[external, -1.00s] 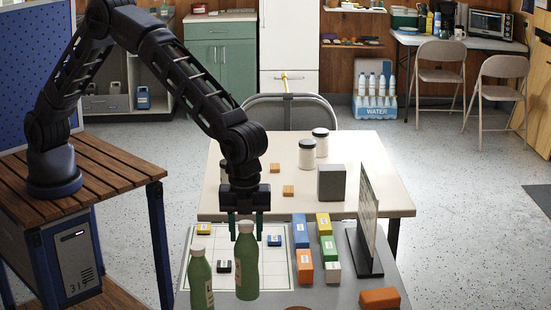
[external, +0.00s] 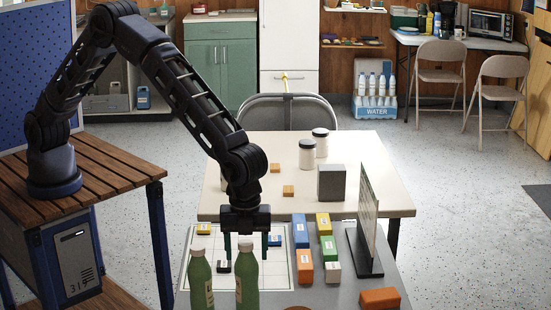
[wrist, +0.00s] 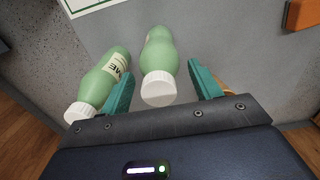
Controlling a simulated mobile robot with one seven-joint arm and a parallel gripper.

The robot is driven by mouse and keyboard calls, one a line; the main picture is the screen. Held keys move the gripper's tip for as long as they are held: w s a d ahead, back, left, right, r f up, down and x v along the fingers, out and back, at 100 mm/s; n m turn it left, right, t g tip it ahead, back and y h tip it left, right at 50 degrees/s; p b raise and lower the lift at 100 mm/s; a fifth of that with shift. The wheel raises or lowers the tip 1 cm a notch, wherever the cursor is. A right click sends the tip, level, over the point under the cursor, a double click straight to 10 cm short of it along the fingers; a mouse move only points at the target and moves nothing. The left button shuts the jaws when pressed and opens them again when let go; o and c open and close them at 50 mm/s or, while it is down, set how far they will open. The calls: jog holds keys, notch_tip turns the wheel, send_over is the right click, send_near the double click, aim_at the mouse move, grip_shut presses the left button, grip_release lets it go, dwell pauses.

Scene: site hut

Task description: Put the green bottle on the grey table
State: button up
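Two green bottles with white caps stand side by side at the near edge of the external view. The right green bottle (external: 246,284) is directly under my gripper (external: 246,254), and its base is cut off by the frame. The left green bottle (external: 200,280) is close beside it. In the wrist view the right bottle (wrist: 158,52) is between my open fingers (wrist: 163,85), with a gap on each side. The left bottle (wrist: 100,82) is just outside the left finger. Both appear upright on the grey table (external: 345,290).
A white gridded sheet (external: 188,275), several coloured blocks (external: 301,232) and an upright panel (external: 367,220) on a black foot are on the grey table. Behind is a cream table (external: 375,180) with jars (external: 307,155) and a grey box (external: 331,183). An orange block (external: 380,298) lies at right.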

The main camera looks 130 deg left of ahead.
jog(key=shift+r, duration=0.15)
notch_tip(320, 180, up, 12)
jog(key=s+d+r+n+t, duration=0.1)
jog(key=s+d+r+n, duration=0.15)
jog(key=s+r, duration=0.95)
jog(key=s+d+r+n+t, duration=0.15)
jog(key=s+d+r, duration=0.25)
jog(key=s+r, duration=0.8)
jog(key=s+d+f+n+t, duration=0.1)
jog(key=s+f+n, duration=0.1)
jog(key=s, duration=1.5)
jog(key=s+d+f+n+t, duration=0.1)
jog(key=s+d+f+n, duration=0.1)
jog(key=s, duration=1.5)
notch_tip(320, 180, down, 2)
jog(key=shift+f+n, duration=0.15)
jog(key=shift+n, duration=0.35)
